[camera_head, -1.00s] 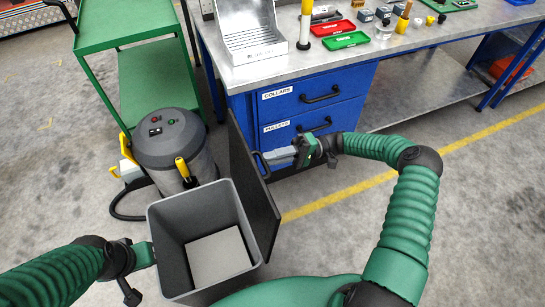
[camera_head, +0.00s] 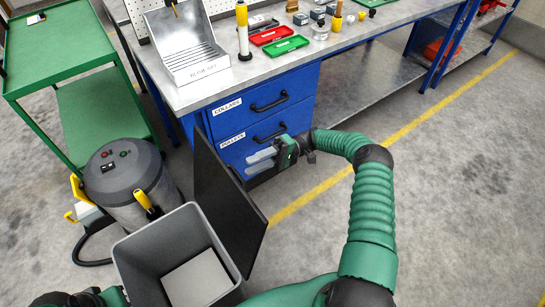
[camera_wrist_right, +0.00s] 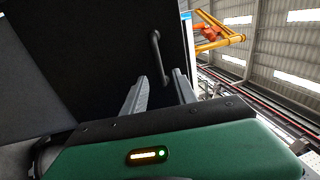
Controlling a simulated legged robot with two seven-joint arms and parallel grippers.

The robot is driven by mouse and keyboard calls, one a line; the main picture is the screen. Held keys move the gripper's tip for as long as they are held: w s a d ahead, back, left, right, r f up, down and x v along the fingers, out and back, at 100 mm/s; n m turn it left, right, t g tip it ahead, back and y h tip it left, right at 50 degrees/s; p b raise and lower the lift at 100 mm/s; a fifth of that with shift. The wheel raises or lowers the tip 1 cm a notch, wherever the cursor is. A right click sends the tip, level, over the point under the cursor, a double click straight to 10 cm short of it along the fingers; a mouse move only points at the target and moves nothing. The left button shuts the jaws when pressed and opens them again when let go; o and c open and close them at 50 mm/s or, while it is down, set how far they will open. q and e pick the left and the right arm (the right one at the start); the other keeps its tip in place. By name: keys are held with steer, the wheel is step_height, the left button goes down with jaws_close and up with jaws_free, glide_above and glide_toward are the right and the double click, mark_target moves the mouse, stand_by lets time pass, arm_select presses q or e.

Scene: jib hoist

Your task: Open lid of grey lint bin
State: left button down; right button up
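The grey lint bin (camera_head: 150,252) stands at bottom centre in the head view, its top uncovered and a pale floor visible inside. Its dark lid (camera_head: 228,207) hangs upright at the bin's right side, swung away from the opening. My right gripper (camera_head: 256,163) is just right of the lid's far part, fingers apart and empty. In the right wrist view the open fingers (camera_wrist_right: 160,90) point toward the lid's dark face (camera_wrist_right: 100,40), with a black bar handle (camera_wrist_right: 157,55) beyond and between them. My left gripper (camera_head: 112,297) is mostly cut off at the bottom edge; its fingers are hidden.
A grey canister (camera_head: 127,180) with yellow handles stands behind the bin. A green cart (camera_head: 60,50) is at upper left. A workbench with blue drawers (camera_head: 265,110) stands close behind my right gripper. The floor to the right is clear.

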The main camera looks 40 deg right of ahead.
steer(key=d+f+b, duration=0.1)
steer(key=d+b, duration=0.7)
steer(key=d, duration=0.1)
steer(key=shift+f, duration=0.4)
steer(key=shift+d, duration=0.1)
